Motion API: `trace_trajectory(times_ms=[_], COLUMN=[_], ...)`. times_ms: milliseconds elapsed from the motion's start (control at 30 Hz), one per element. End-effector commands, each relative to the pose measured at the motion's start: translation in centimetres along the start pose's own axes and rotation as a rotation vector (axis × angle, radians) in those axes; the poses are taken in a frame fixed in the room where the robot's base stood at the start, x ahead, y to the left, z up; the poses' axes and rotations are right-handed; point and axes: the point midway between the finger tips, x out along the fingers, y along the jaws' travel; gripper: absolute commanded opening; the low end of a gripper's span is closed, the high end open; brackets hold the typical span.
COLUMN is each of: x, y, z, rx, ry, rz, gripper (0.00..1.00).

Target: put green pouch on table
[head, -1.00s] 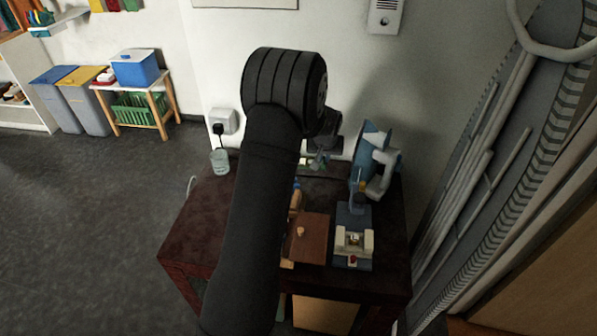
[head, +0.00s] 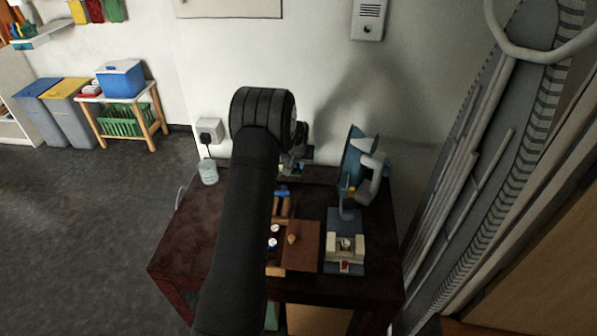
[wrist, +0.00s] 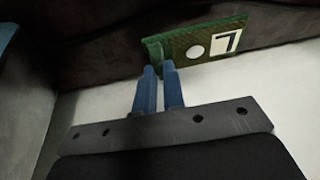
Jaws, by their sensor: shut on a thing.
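The green pouch (wrist: 205,42) shows in the wrist view, with a white round spot and a white label on its face. The blue fingers of my gripper (wrist: 158,70) are close together at its left end and shut on it. Behind the pouch is the dark surface of the table (wrist: 90,35). In the head view my gripper (head: 297,157) is at the back of the dark red-brown table (head: 190,235), near the wall. Only a small green patch shows there, partly behind my arm. I cannot tell whether the pouch touches the table.
A blue and white machine (head: 360,172) stands right of my gripper. In front are a grey-white device (head: 345,248) and a brown wooden box (head: 303,245). A clear jar (head: 208,172) stands at the back left. The table's left part is clear. The wall is close behind.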

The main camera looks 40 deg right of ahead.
Motion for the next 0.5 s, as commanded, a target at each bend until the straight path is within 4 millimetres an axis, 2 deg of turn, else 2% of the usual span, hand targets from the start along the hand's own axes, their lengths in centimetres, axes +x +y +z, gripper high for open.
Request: trace_trajectory(times_ms=[233,500], x=[3.2,3.4], y=[0.0,0.0], z=[1.4,1.5], rx=[-0.001,-0.001], ry=[-0.003,0.0], rz=[-0.001,-0.001], gripper=[0.0,0.0])
